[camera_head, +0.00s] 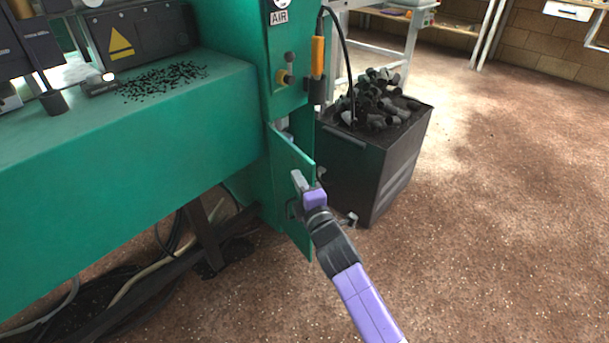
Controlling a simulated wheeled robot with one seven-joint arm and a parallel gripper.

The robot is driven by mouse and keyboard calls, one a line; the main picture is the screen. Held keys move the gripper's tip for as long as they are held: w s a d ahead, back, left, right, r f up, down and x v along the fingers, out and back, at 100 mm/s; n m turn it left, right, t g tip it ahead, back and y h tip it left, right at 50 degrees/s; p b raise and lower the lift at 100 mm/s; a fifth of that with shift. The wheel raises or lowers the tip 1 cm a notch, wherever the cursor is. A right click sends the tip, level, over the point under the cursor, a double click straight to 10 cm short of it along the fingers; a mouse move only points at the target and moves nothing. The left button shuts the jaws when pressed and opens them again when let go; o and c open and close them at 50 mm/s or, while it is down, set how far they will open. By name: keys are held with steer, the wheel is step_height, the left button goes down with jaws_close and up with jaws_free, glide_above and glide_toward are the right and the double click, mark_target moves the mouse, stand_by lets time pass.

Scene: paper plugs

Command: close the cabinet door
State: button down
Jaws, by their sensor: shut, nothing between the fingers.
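The cabinet door (285,157) is a flat green panel on the lower part of the green machine column (257,185). It stands ajar, swung out toward me, with a gap at its top through which a little of the inside shows. My gripper (297,182) is at the door's outer face, near its middle right. It is shut and holds nothing. I cannot tell whether its fingers touch the door. My gripper and wrist hide part of the door's lower half.
A black bin (376,165) full of dark plugs (378,98) stands close to the right of the door. A green machine bench (120,190) extends left, with cables (150,275) on the floor below. The brown floor (500,200) at the right is clear.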

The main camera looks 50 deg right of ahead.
steer(key=shift+s+d+p, duration=0.2)
steer(key=shift+d+p, duration=0.4)
steer(key=shift+d, duration=0.35)
steer(key=shift+d+r+p, duration=0.1)
steer(key=shift+p, duration=0.2)
